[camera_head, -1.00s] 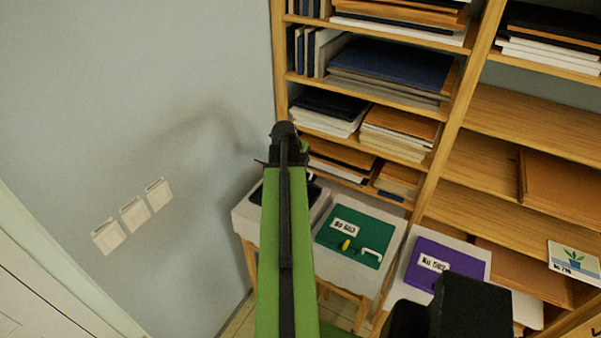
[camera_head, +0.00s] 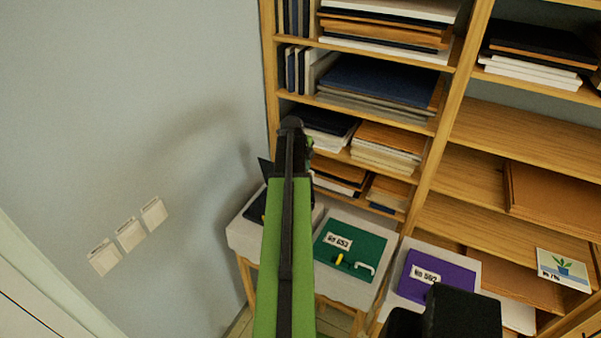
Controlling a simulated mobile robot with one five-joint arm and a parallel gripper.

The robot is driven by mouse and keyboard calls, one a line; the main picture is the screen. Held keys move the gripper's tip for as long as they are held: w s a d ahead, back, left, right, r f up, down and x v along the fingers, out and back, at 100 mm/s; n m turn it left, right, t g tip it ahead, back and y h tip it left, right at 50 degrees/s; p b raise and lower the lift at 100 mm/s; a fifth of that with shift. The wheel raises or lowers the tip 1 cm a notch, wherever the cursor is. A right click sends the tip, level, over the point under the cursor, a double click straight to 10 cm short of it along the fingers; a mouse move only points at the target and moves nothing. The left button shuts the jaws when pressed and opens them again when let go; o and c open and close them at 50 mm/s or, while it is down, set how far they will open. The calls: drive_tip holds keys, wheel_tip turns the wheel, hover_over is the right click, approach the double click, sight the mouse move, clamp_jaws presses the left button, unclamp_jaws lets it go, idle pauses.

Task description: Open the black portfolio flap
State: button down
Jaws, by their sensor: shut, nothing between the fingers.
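The black portfolio (camera_head: 254,209) lies on the leftmost pale stand, mostly hidden behind my green arm. A dark, thin panel (camera_head: 265,169) stands up at a tilt just above it, left of my arm; it looks like the portfolio's flap, partly raised. My gripper (camera_head: 307,152) is at the far end of the arm, over the back of that stand. It is shut and empty. Its fingertips are mostly hidden by the arm, and I cannot tell whether they touch the flap.
A green portfolio (camera_head: 349,247) with a yellow piece and a white handle lies right of the black one. A purple portfolio (camera_head: 437,275) lies further right. A wooden shelf (camera_head: 455,105) full of folders stands close behind. The wall (camera_head: 130,110) is on the left.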

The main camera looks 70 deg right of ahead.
drive_tip(key=shift+s+d, duration=0.2)
drive_tip(key=shift+d, duration=2)
drive_tip(key=p+v, duration=0.7)
drive_tip(key=shift+a+r, duration=0.15)
drive_tip(key=shift+r, duration=0.2)
drive_tip(key=shift+f, duration=0.15)
